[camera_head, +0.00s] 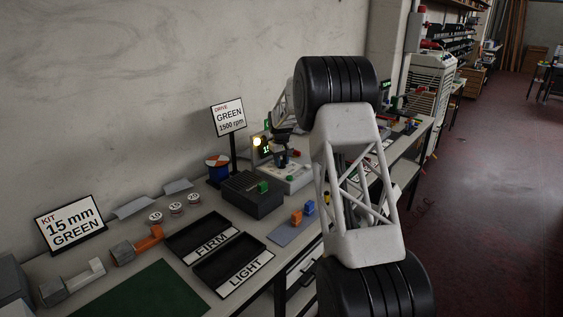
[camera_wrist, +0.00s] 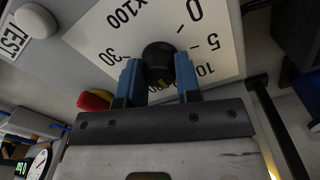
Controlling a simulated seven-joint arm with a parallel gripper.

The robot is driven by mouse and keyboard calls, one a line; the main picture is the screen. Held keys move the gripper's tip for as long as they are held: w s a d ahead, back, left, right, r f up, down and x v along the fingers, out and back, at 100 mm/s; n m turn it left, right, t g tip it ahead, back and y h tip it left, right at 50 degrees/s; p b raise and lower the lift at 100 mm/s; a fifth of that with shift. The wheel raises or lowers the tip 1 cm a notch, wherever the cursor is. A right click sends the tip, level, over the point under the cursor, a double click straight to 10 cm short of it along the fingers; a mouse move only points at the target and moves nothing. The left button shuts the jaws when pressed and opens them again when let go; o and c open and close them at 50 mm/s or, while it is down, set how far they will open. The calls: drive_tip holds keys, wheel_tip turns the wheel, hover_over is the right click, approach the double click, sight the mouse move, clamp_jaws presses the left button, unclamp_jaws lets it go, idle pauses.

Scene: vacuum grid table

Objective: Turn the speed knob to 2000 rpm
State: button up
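The black speed knob (camera_wrist: 158,57) sits on a white dial plate (camera_wrist: 110,32) marked x100, with 0, 5, 10 and 30 legible; the rest of the scale is hidden. My gripper (camera_wrist: 157,76) has one blue finger on each side of the knob, and they appear to touch it. A small yellow mark shows on the knob's near side; the number it points at is hidden by my gripper. In the head view my gripper (camera_head: 282,138) is small and dark at the drive unit (camera_head: 291,178), and the knob cannot be made out.
A sign (camera_head: 229,117) behind the unit reads DRIVE GREEN 1500 rpm. A dark box with a green block (camera_head: 262,187) stands left of the unit. A white TEST button (camera_wrist: 34,21) and a red-and-yellow part (camera_wrist: 95,100) lie near the dial. FIRM and LIGHT trays (camera_head: 234,264) are nearer.

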drive_tip(key=shift+c, duration=1)
drive_tip(key=shift+m, duration=0.4)
drive_tip(key=m, duration=0.3)
drive_tip(key=shift+r, duration=0.1)
drive_tip(key=shift+m, duration=2)
drive_tip(key=o, duration=0.9)
